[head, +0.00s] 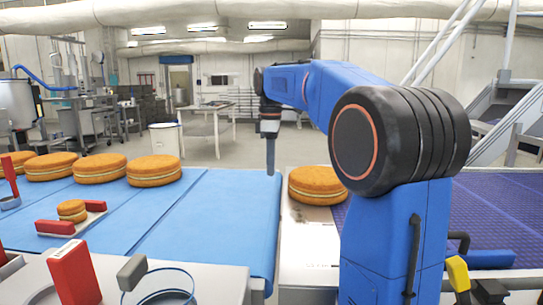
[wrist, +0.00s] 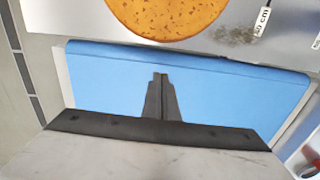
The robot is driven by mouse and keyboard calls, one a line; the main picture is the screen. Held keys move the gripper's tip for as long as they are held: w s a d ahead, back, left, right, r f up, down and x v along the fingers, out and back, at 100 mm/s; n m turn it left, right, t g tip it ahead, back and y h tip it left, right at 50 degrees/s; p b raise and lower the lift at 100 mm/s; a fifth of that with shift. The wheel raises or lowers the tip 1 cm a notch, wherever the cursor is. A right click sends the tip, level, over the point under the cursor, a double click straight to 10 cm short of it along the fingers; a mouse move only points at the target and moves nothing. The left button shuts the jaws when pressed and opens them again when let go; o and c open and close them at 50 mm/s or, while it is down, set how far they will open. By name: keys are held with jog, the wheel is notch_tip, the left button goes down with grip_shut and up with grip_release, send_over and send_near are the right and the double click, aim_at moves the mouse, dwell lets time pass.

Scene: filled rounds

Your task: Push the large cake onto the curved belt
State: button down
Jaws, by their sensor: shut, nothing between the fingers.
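A large orange-brown cake (head: 316,183) with a pale filling line lies flat on a metal plate (head: 308,240) between the blue belt and the purple belt. My arm hides its right edge. My gripper (head: 270,172) points down, shut and empty, at the blue belt's right end, left of the cake and apart from it. In the wrist view the shut fingers (wrist: 160,78) show over the blue belt (wrist: 100,85), with the cake (wrist: 165,14) beyond them, cut off by the top edge. The purple curved belt (head: 495,205) lies at the right, partly hidden behind my arm.
More large cakes (head: 154,170) stand in a row on the blue belt (head: 215,215) at the left. A small cake (head: 72,210) sits between red-and-white blocks. A red block (head: 74,273) and a wire ring stand in front. The belt between the row and my gripper is clear.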

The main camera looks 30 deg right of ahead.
notch_tip(320, 180, down, 4)
jog(key=shift+s+d+f, duration=0.15)
jog(key=shift+f, duration=0.05)
jog(key=shift+s+d+r, duration=0.1)
jog(key=shift+s+d, duration=0.45)
jog(key=shift+d, duration=0.2)
jog(key=shift+s+d, duration=0.5)
jog(key=shift+d, duration=0.25)
jog(key=s+d, duration=0.3)
jog(key=d, duration=0.1)
jog(key=s+d, duration=0.3)
jog(key=d, duration=0.2)
jog(key=s+d, duration=0.4)
jog(key=d, duration=0.1)
jog(key=shift+d, duration=0.1)
jog(key=shift+w, duration=0.15)
